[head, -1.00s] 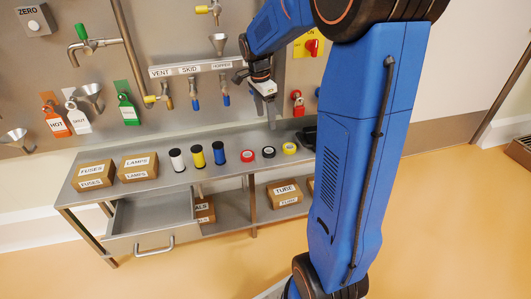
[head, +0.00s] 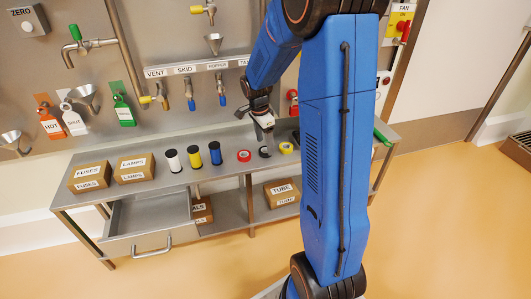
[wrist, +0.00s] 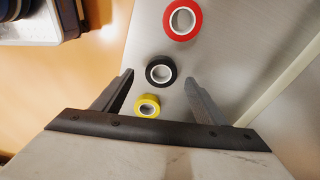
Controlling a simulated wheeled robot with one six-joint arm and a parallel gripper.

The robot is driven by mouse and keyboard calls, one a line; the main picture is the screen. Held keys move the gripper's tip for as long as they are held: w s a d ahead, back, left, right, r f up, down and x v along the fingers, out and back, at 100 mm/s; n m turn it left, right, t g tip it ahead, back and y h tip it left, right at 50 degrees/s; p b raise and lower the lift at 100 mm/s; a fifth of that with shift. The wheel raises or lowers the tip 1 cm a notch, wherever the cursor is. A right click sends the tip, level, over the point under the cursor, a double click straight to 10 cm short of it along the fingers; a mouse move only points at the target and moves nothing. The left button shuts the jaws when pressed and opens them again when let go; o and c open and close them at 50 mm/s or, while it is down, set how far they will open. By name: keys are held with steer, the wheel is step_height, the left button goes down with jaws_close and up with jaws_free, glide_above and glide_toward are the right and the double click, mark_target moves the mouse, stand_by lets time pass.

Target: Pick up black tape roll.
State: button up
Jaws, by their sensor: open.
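The black tape roll (wrist: 161,71) lies flat on the steel bench, between the red and yellow rolls. In the head view the black roll (head: 264,152) is partly hidden behind my gripper (head: 264,128). In the wrist view my gripper (wrist: 160,85) is open and empty, with the black roll showing between its two fingertips. My gripper is above the bench, and I cannot tell the exact height over the roll.
A red tape roll (head: 244,156) and a yellow tape roll (head: 286,148) lie on either side. White, yellow and blue spools (head: 215,153) stand to the left, with boxes (head: 134,167) beyond. The steel bench (head: 236,174) has an open drawer (head: 150,222). Valves (head: 222,95) hang on the wall behind.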

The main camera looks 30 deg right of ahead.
mark_target(265, 150)
steer(key=shift+w+d+f, duration=0.1)
steer(key=shift+d+f, duration=0.05)
steer(key=shift+f, duration=1.4)
steer(key=c, duration=1.1)
steer(key=shift+r, duration=0.1)
